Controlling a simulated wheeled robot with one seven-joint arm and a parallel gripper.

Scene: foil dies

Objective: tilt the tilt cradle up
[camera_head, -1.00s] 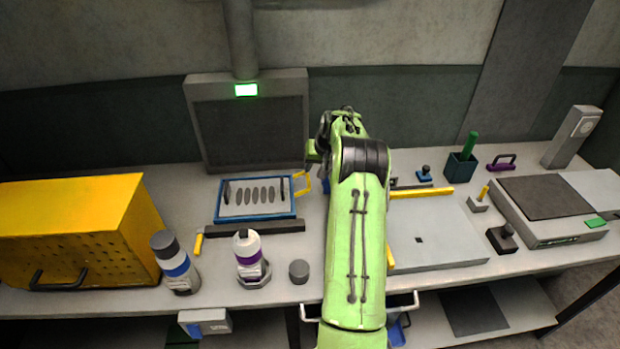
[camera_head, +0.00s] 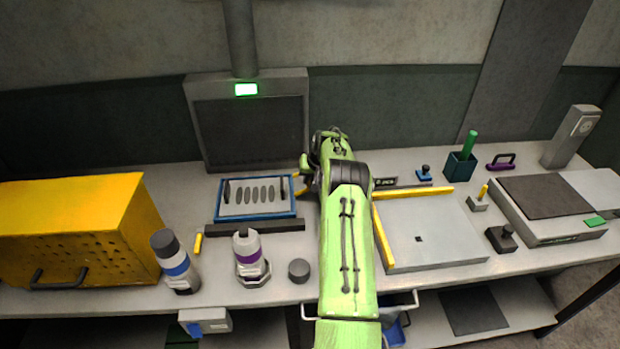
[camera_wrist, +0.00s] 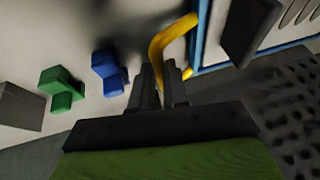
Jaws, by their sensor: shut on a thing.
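The tilt cradle (camera_head: 236,209) is a blue-framed, light plate with a row of dark slots and dark posts. It lies about flat on the bench, left of my arm in the head view. Its yellow handle (camera_head: 299,190) sticks out at its right side. In the wrist view, the handle (camera_wrist: 157,46) runs down between the fingers of my gripper (camera_wrist: 162,82), which is shut on it. Part of the blue frame (camera_wrist: 197,42) shows beside it. In the head view my gripper (camera_head: 307,179) is partly hidden by its own wrist.
A dark bar (camera_head: 255,227) lies before the cradle, and a grey hood panel (camera_head: 250,130) stands behind. A yellow perforated box (camera_head: 80,225), bottles (camera_head: 249,260) and a grey cylinder (camera_head: 299,270) stand left and front. A flat plate with yellow rails (camera_head: 440,235) is right.

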